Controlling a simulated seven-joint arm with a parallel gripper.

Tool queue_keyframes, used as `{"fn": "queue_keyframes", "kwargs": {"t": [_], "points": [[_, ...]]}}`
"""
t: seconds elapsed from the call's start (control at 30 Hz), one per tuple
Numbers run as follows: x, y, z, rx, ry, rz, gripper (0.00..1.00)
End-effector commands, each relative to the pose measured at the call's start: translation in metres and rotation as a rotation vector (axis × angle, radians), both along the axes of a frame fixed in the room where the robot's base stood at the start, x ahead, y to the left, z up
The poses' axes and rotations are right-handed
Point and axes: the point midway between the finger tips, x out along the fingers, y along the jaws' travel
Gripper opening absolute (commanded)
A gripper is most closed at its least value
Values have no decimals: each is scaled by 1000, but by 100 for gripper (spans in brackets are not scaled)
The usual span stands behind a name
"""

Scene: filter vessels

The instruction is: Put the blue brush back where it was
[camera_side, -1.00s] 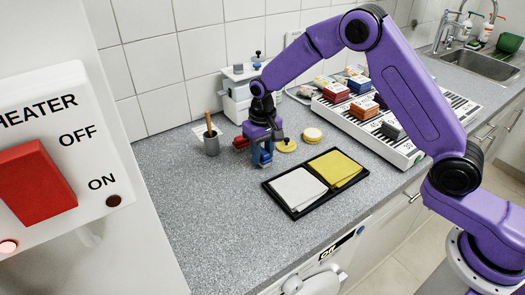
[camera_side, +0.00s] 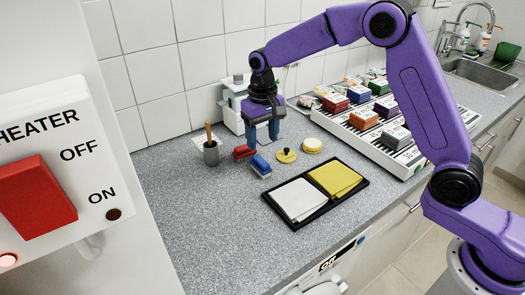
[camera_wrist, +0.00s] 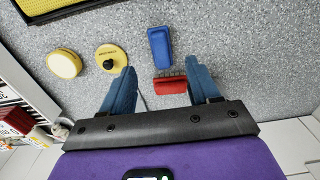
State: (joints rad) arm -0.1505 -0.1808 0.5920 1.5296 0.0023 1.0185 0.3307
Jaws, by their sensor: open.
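The blue brush (camera_side: 261,165) lies on the grey counter, with nothing holding it. In the wrist view, the blue brush (camera_wrist: 159,43) lies ahead of the fingertips, beyond the red brush (camera_wrist: 169,84). The red brush (camera_side: 244,152) lies behind and to the left of the blue one, apart from it, in the side view. My gripper (camera_side: 262,139) is open and empty, raised above the counter behind the blue brush. In the wrist view, the fingers of my gripper (camera_wrist: 161,70) are spread wide, with the red brush seen between them.
A yellow knobbed disc (camera_side: 286,156) and a plain yellow disc (camera_side: 312,146) lie to the right. A black tray (camera_side: 318,213) holds white and yellow cloths. The front left counter is clear.

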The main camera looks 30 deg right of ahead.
Motion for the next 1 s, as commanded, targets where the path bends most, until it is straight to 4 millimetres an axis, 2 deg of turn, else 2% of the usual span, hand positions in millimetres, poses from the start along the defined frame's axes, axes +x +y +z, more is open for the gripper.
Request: {"fn": "queue_keyframes", "kwargs": {"t": [0.1,0.23,0.53,0.63,0.77,1.0], "points": [[1,0,18,1,-3,0,61],[0,0,29,0,-1,1,61],[-1,0,34,0,0,3,61],[-8,2,36,0,0,26,61],[-29,7,43,1,-3,103,61],[-94,10,56,4,-10,306,61]]}}
